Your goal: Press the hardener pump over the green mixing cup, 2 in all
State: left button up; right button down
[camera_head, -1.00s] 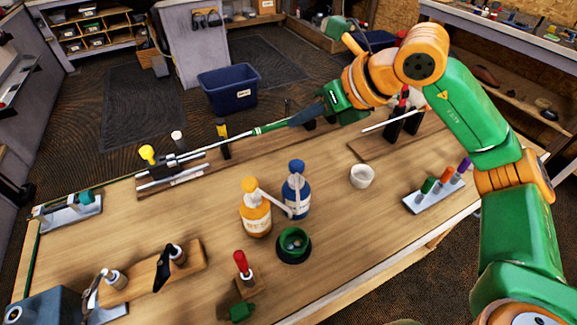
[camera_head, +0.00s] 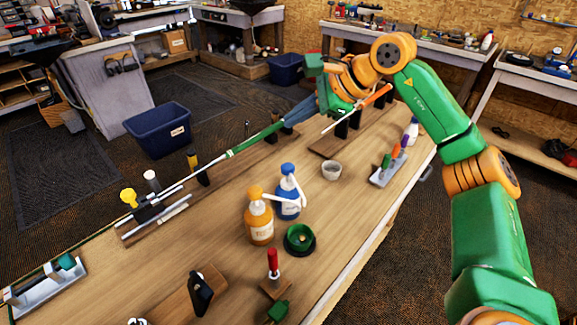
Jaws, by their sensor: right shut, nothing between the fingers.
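The hardener bottle, blue with a blue pump head (camera_head: 287,170) and a white spout, stands upright on the bench. The amber bottle (camera_head: 259,222) with an orange pump head stands beside it at the front left. The green mixing cup (camera_head: 299,239), in a dark ring-like base, sits just in front of the two bottles. My right gripper (camera_head: 290,117) is shut and empty beyond the blue bottle, apart from both pumps. Its dark narrow fingers point left and overlap the end of the long club shaft (camera_head: 205,165) in the picture. My left gripper is out of view.
A small pale cup (camera_head: 331,170) stands right of the bottles. A grey rack (camera_head: 388,168) holds several coloured tubes near the right edge. A red-handled tool (camera_head: 273,262) stands in front of the green cup. Bare wood (camera_head: 345,215) lies right of the cup.

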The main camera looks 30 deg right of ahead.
jog(key=b, duration=0.7)
send_over(287, 165)
jog(key=s+d, duration=0.1)
notch_tip(287, 165, down, 8)
jog(key=shift+r, duration=0.15)
jog(key=shift+s+f+b, duration=0.1)
jog(key=shift+f+b, duration=0.3)
jog(key=shift+f, duration=0.15)
dwell(0.8)
jog(key=shift+f, duration=0.3)
jog(key=shift+s+f+b, duration=0.1)
jog(key=shift+f+b, duration=0.9)
jog(key=shift+b, duration=0.1)
dwell(0.7)
jog(key=shift+a+r, duration=0.1)
jog(key=shift+w+r+p, duration=0.2)
jog(key=shift+r+p, duration=1.1)
jog(key=shift+p, duration=0.25)
